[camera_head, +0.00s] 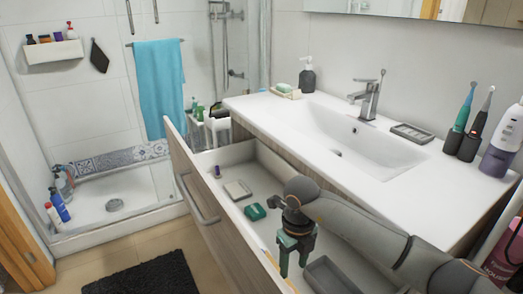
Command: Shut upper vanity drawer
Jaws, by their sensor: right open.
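The upper vanity drawer (186,170) stands pulled out from under the white washbasin counter (245,108). Its wooden front faces left and carries a long grey handle (200,204). My right arm reaches in from the lower right over the drawer. My right gripper (294,266) points down over the drawer's interior, open, with nothing seen between its fingers. It is to the right of the drawer front and apart from the handle. My arm hides part of the drawer's inside and the vanity. My left gripper is not in view.
The drawer holds a grey dish (237,189), a green box (255,211), a purple item (217,171) and a grey tray (330,275). Toothbrushes (463,118) and a bottle (503,142) stand on the counter's right. Floor in front of the drawer is clear beside a dark mat (140,278).

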